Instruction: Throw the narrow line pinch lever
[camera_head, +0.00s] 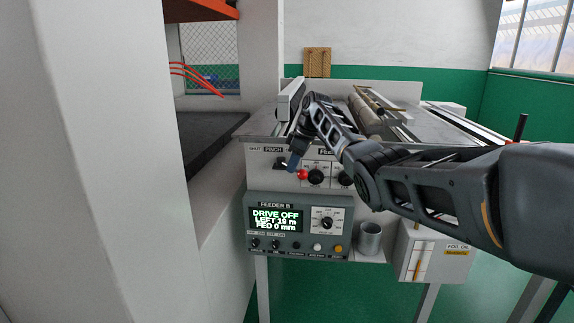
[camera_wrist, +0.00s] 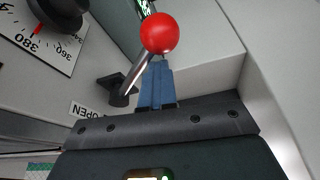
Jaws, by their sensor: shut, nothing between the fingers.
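The pinch lever is a metal rod with a red ball knob (camera_head: 302,174) on the front panel, beside a PINCH label. In the wrist view the red ball (camera_wrist: 160,33) is near the top, and its rod slants down-left to a black pivot (camera_wrist: 119,92). An OPEN label (camera_wrist: 88,110) is below the pivot. My gripper (camera_head: 292,162) is at the panel, just up-left of the ball. Its blue fingers (camera_wrist: 157,82) are shut and empty, close beside the rod and ball. I cannot tell whether they touch the lever.
A dial (camera_head: 316,176) is right of the ball. Below is the FEEDER B control box (camera_head: 262,199), its screen reading DRIVE OFF. A white wall (camera_head: 222,205) stands close on the left.

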